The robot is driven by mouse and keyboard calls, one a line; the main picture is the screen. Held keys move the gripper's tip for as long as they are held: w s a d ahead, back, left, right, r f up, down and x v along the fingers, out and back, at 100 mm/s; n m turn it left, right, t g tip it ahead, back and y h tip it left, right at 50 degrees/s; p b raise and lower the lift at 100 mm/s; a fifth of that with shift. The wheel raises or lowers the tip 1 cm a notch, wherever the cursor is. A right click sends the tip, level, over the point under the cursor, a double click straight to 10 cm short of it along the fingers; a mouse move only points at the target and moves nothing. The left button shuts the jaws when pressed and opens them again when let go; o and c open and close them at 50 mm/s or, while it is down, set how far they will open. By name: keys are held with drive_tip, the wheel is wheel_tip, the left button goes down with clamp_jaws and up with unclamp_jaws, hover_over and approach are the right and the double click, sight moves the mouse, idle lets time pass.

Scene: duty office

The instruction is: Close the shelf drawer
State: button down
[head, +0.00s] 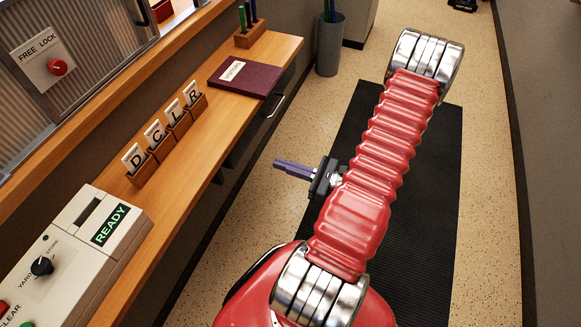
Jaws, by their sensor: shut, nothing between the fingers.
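The wooden shelf (215,128) runs along the left wall. A metal drawer handle (276,106) sticks out past the shelf's front edge, beside the dark red book. The drawer itself is mostly hidden under the shelf, so I cannot tell how far it is out. My gripper (278,164) is shut and empty, with its purple fingers together and pointing left towards the shelf. It is over the floor, nearer to me than the handle and apart from it.
The dark red book (245,78), letter-card holders (166,140) and a grey control box (75,255) stand on the shelf. A grey bin (329,45) with tubes stands beyond the shelf's far end. A black mat (432,190) lies on the clear floor at right.

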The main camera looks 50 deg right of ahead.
drive_tip(key=shift+v, duration=1)
